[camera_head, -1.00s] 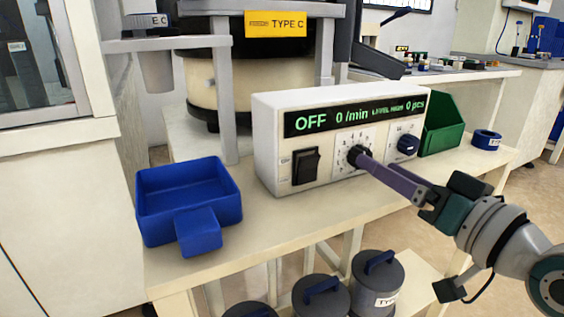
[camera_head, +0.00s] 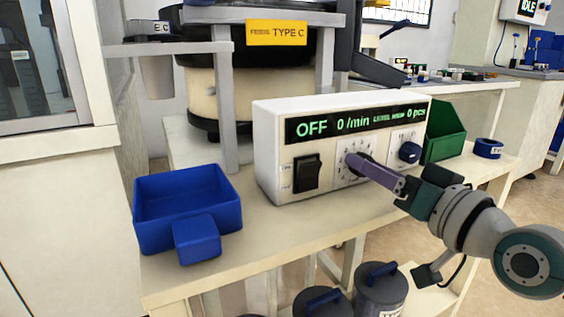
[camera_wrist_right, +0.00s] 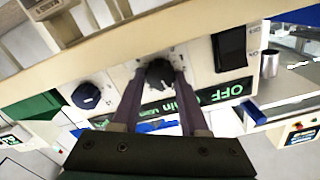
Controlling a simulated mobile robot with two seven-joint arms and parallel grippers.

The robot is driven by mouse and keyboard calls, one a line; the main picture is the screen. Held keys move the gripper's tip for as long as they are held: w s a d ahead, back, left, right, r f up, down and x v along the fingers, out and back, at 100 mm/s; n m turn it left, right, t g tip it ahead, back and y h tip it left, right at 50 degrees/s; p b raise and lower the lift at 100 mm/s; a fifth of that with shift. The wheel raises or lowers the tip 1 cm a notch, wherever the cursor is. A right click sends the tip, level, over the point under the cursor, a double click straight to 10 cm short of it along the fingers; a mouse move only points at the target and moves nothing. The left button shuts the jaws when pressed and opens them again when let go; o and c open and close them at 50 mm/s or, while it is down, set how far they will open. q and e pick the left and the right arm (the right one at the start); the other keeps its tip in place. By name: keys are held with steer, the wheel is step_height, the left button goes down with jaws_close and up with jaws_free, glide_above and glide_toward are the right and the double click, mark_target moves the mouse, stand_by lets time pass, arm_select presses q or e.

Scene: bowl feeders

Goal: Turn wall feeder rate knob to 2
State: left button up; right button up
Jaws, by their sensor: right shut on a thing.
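The white feeder control box (camera_head: 285,189) stands on a cream table, with a display reading OFF, 0/min and 0 pcs. Its middle dark knob with a numbered dial (camera_head: 352,143) is mostly hidden by my right gripper (camera_head: 362,164) in the head view. In the right wrist view the dark knob (camera_wrist_right: 159,74) sits between the two purple fingers of my right gripper (camera_wrist_right: 160,88), which is shut on it. The knob's pointer setting cannot be read. My left gripper is not in view.
A black rocker switch (camera_head: 307,173) is left of the dial, and a blue knob (camera_head: 409,152) is right of it. A blue bin (camera_head: 160,222) stands left on the table (camera_head: 270,245). A green bin (camera_head: 447,128) and a blue ring (camera_head: 488,148) are at right.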

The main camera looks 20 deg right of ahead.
jaws_close()
steer(key=n+p, duration=0.2)
steer(key=shift+r+n, duration=0.15)
steer(key=shift+n, duration=0.25)
steer(key=n+p, duration=0.1)
steer(key=n, duration=0.1)
steer(key=shift+n, duration=0.4)
steer(key=n+p, duration=0.1)
steer(key=n, duration=0.2)
steer(key=shift+a+p, duration=0.1)
steer(key=shift+p, duration=0.25)
steer(key=shift+n+p, duration=0.3)
steer(key=shift+n, duration=1.1)
steer(key=shift+f+n, duration=0.2)
steer(key=shift+n, duration=0.1)
steer(key=o, duration=0.7)
jaws_free()
